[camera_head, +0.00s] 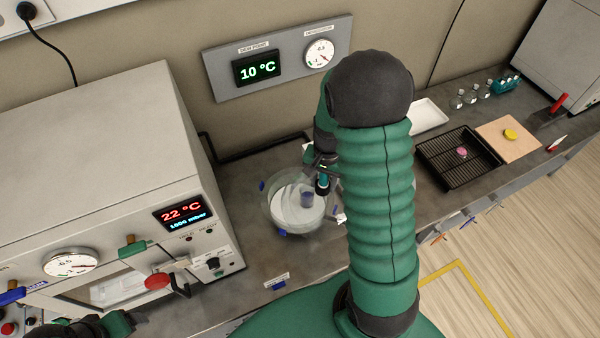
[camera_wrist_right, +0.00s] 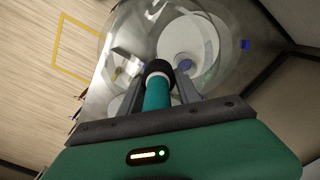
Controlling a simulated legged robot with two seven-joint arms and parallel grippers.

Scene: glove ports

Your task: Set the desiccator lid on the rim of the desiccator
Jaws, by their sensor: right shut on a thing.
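My right gripper (camera_head: 321,176) is shut on the teal and black knob (camera_wrist_right: 157,92) of the desiccator lid, between both fingers in the wrist view. The clear glass lid (camera_wrist_right: 118,42) spreads out below the knob and is hard to make out in the head view. The glass desiccator (camera_head: 273,210), with a white plate inside, stands on the bench below and beside the gripper. I cannot tell whether the lid touches the rim. Part of my left arm shows at the bottom left corner of the head view; its fingers cannot be made out.
An oven-like cabinet (camera_head: 90,130) stands to the left, with a green handle (camera_head: 135,247) projecting. A black rack (camera_head: 440,165), a white tray (camera_head: 428,116) and a tan board (camera_head: 510,150) lie to the right. Small blue pieces lie around the desiccator.

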